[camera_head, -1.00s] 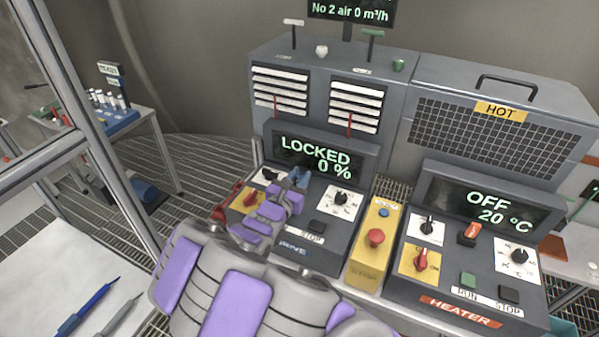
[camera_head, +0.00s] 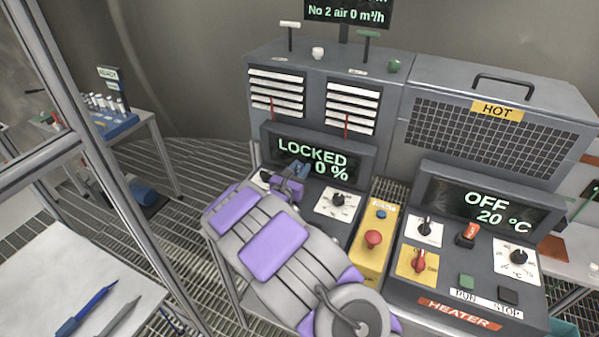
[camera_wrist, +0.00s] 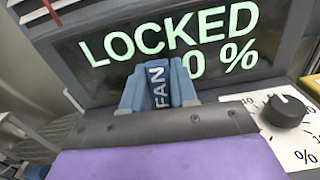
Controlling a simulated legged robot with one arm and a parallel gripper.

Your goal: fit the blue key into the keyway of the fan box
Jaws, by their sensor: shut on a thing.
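The fan box (camera_head: 292,62) stands at the back centre, with a sloped panel and a display (camera_head: 310,158) reading LOCKED 0 %. My gripper (camera_head: 293,172) is over the upper left part of that panel, just in front of the display. In the wrist view my gripper (camera_wrist: 158,92) is shut on the blue key (camera_wrist: 157,75), which is marked FAN. The key stands between the two pale blue fingers, its label facing the camera. The keyway is not visible; my gripper and arm cover much of the panel's left side. I cannot tell whether the key touches the panel.
A dial (camera_head: 338,200) sits right of my gripper. A yellow box with a red button (camera_head: 373,238) stands between the fan box and the heater (camera_head: 470,260). A metal post (camera_head: 95,150) rises at left, beside a white table (camera_head: 75,270) with pens.

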